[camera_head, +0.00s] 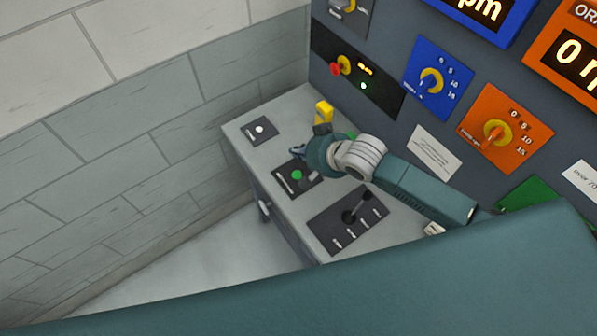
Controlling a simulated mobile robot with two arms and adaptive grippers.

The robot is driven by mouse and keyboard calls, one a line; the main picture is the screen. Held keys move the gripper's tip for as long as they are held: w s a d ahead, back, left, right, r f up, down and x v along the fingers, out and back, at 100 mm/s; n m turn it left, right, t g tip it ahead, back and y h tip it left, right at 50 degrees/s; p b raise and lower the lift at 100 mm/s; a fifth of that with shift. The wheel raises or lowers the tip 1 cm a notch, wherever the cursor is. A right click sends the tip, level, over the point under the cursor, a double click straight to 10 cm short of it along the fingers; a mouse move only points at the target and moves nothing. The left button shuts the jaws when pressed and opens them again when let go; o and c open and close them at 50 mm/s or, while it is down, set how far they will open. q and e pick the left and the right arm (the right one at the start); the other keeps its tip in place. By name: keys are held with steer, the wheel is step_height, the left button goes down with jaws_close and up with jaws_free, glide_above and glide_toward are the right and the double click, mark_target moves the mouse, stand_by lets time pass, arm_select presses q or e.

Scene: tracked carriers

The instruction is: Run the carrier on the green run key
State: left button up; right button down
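A round green key (297,175) sits on a dark plate (288,190) on the grey console desk. I cannot read its label. My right gripper (298,153) is just behind this plate, near the green key and apparently above the desk. Its wrist hides most of it, so I cannot tell whether the fingers are open or shut, or whether they touch anything. Another bit of green (352,134) shows behind my wrist, mostly hidden. My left gripper is not in view. No carrier can be made out.
A lever (357,207) stands on a dark plate nearer me. The upright panel holds a red-and-yellow knob (341,66), a blue dial (437,78) and an orange dial (505,128). A block wall (130,160) stands left.

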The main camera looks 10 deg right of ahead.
mark_target(299, 176)
steer(key=f+b, duration=0.3)
steer(key=shift+w+d+f+b, duration=0.1)
steer(key=shift+d+f+b, duration=0.05)
steer(key=shift+d+b, duration=0.15)
step_height(299, 176, down, 3)
steer(key=b, duration=0.3)
steer(key=shift+f+b, duration=0.1)
steer(key=shift+b, duration=0.3)
steer(key=shift+f+b, duration=0.3)
steer(key=shift+f, duration=0.8)
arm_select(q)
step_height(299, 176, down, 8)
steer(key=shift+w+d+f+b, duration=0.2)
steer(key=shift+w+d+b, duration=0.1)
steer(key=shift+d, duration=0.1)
arm_select(e)
steer(key=shift+f, duration=0.1)
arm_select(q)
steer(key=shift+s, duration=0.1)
arm_select(e)
steer(key=shift+f, duration=0.15)
